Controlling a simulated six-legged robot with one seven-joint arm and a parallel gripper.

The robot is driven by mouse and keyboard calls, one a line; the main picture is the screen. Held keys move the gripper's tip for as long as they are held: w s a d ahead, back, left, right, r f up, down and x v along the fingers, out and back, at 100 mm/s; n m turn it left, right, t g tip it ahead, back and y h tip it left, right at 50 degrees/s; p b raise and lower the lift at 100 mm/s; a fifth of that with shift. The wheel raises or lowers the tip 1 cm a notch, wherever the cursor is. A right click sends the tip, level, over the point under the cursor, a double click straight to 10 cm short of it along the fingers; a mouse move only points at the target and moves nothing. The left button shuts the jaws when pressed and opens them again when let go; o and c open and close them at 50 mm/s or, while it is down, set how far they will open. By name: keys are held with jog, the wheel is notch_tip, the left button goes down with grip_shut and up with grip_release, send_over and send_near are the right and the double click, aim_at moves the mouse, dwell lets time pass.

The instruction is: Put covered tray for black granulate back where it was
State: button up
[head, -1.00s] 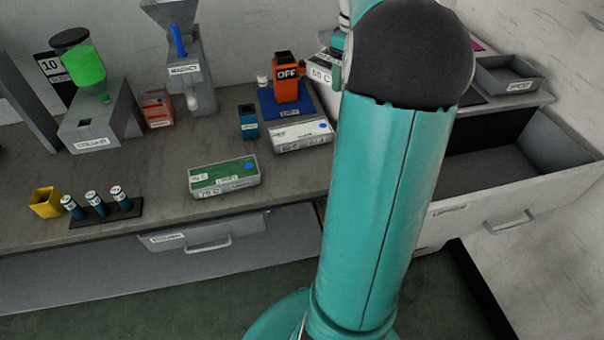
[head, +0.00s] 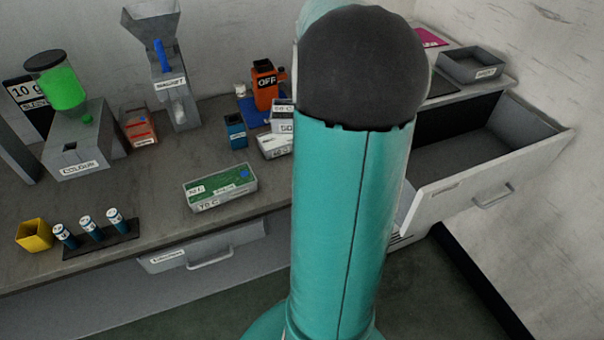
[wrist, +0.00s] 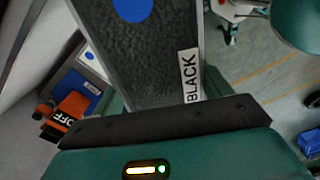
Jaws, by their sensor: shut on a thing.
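The covered tray for black granulate (wrist: 140,60) fills the upper middle of the wrist view. It has a dark, grainy top, a blue dot (wrist: 132,8) and a white label reading BLACK (wrist: 190,75). My gripper (wrist: 165,118) is shut on the near end of this tray. In the head view, both my gripper and the tray are hidden behind my teal arm.
An open, empty-looking drawer (head: 490,190) is on the right, below a grey tray (head: 472,66). A green-topped tray (head: 220,188) lies near the counter's front edge. White trays (head: 275,147) and an orange OFF device (head: 265,85) stand left of my arm.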

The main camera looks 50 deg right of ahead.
jog(key=s+a+f+n, duration=0.5)
jog(key=s+f+n, duration=0.3)
jog(key=f+n, duration=0.15)
jog(key=w+d+f, duration=0.2)
jog(key=w+f, duration=0.1)
jog(key=w, duration=0.1)
jog(key=w+d+f, duration=0.2)
jog(key=w+f, duration=0.1)
jog(key=w+d+f, duration=0.2)
jog(key=w+f, duration=0.1)
jog(key=w, duration=0.1)
jog(key=shift+w+d+f, duration=0.15)
jog(key=shift+w+d, duration=0.2)
jog(key=shift+w+f, duration=0.1)
jog(key=shift+f, duration=0.1)
jog(key=shift+w+d+f, duration=0.15)
jog(key=shift+f, duration=1.5)
jog(key=shift+f, duration=0.1)
jog(key=o, duration=1.5)
notch_tip(320, 180, up, 12)
jog(key=shift+r, duration=0.1)
